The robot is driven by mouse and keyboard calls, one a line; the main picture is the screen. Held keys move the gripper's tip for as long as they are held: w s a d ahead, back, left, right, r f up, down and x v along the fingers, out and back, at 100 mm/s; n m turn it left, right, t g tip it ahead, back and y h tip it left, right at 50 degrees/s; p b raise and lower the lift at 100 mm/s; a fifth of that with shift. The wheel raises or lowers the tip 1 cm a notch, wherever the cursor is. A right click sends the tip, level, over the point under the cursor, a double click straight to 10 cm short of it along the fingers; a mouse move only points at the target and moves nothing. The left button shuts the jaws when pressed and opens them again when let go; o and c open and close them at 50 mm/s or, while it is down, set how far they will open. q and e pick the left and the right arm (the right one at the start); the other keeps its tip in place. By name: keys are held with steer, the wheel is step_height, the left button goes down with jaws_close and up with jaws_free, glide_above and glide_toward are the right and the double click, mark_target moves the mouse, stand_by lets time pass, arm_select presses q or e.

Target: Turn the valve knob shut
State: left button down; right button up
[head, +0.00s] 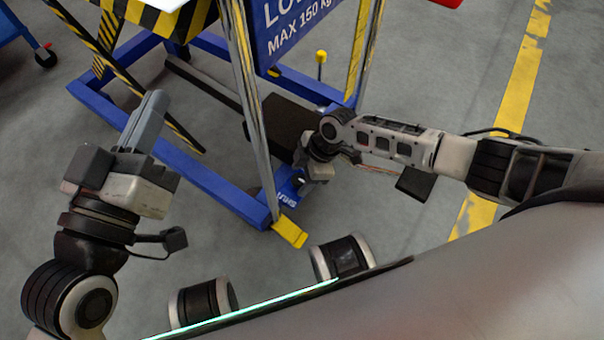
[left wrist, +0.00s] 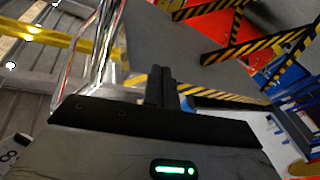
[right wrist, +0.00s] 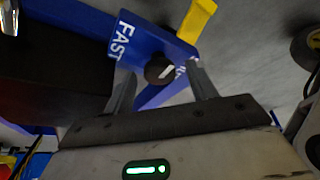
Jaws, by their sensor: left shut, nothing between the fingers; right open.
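The valve knob (right wrist: 158,69) is a round black knob with a short white mark, on a blue plate with white lettering, partly readable as "FAST", in the right wrist view. My right gripper (right wrist: 157,74) is open, and the knob appears in the gap between its two fingers; I cannot tell whether they touch it. In the head view my right gripper (head: 302,180) is over the blue base beside the lettering, and the knob is hidden there. My left gripper (head: 156,98) is shut and empty, raised at the left, away from the knob. Its closed fingers show in the left wrist view (left wrist: 161,82).
A blue lift frame (head: 215,190) with black-and-yellow striped bars stands ahead. A chrome post (head: 255,110) rises between my arms, with a yellow foot (head: 289,232). A blue load sign (head: 290,30) hangs above. Grey floor (head: 440,70) is clear at the right.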

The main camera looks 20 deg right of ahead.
steer(key=c, duration=1)
arm_select(q)
steer(key=shift+f, duration=0.1)
steer(key=shift+a, duration=0.1)
arm_select(e)
steer(key=n+g+b, duration=0.1)
steer(key=n+b, duration=0.3)
steer(key=shift+w+f+n+g, duration=0.2)
steer(key=shift+n+g, duration=0.1)
steer(key=shift+g, duration=0.1)
steer(key=n, duration=0.1)
steer(key=n+g, duration=0.1)
steer(key=shift+w+r+n+h+b, duration=0.1)
steer(key=shift+r+n+h+b, duration=0.1)
steer(key=shift+n+h+b, duration=0.15)
arm_select(q)
step_height(320, 180, up, 8)
steer(key=s+m+t+h, duration=0.1)
steer(key=m+t+h, duration=0.1)
steer(key=m+h, duration=0.5)
steer(key=shift+s+m, duration=0.15)
steer(key=shift+m, duration=0.85)
arm_select(e)
steer(key=shift+w+a+n+g+h, duration=0.1)
steer(key=shift+n+g+h, duration=0.25)
steer(key=shift+n, duration=0.8)
steer(key=shift+n+g+h, duration=0.3)
steer(key=shift+n+g, duration=0.05)
steer(key=shift+n, duration=0.75)
